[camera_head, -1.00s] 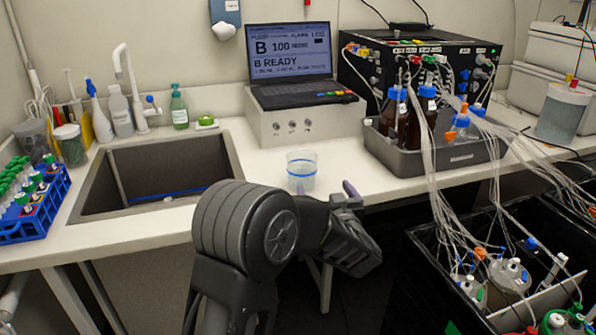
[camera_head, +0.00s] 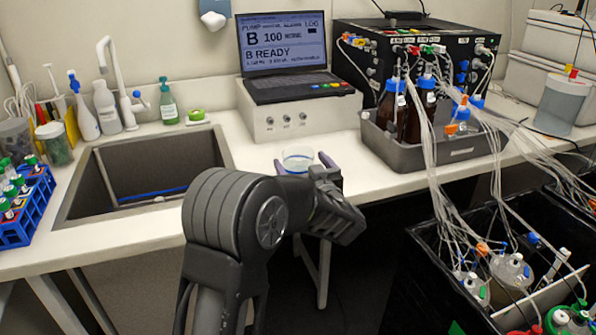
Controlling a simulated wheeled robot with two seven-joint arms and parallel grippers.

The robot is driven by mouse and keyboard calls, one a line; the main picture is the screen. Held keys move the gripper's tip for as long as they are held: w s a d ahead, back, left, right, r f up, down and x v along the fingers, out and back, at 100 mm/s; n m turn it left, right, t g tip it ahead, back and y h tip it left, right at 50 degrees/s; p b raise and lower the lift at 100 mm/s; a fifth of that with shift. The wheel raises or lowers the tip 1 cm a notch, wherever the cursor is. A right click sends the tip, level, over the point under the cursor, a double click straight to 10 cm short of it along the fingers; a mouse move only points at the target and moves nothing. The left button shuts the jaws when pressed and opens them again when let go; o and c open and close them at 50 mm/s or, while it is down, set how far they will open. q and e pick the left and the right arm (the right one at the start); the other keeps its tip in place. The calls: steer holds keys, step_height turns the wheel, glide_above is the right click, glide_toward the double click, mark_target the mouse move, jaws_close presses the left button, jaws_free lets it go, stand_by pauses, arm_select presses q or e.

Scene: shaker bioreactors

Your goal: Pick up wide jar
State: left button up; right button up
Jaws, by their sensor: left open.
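The wide jar (camera_head: 297,158) is a short clear vessel standing near the front edge of the white counter, below the laptop stand. Its rim shows, and its lower part is hidden by my left arm and gripper. My left gripper (camera_head: 304,165) is open, with one purple-tipped finger at the jar's left side and the other at its right side. I cannot tell whether the fingers touch the glass. My right gripper is out of view.
The sink (camera_head: 150,175) lies to the left, with a blue tube rack (camera_head: 28,212) beyond it. A grey tray (camera_head: 440,152) with brown bottles stands to the right, its tubes running down to a black bin (camera_head: 418,240). The laptop (camera_head: 285,60) stands behind.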

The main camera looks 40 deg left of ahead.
mark_target(294, 153)
arm_select(q)
steer(key=x, duration=0.5)
steer(key=shift+a+f, duration=0.1)
steer(key=shift+f, duration=0.05)
stand_by(0.7)
steer(key=c, duration=1.7)
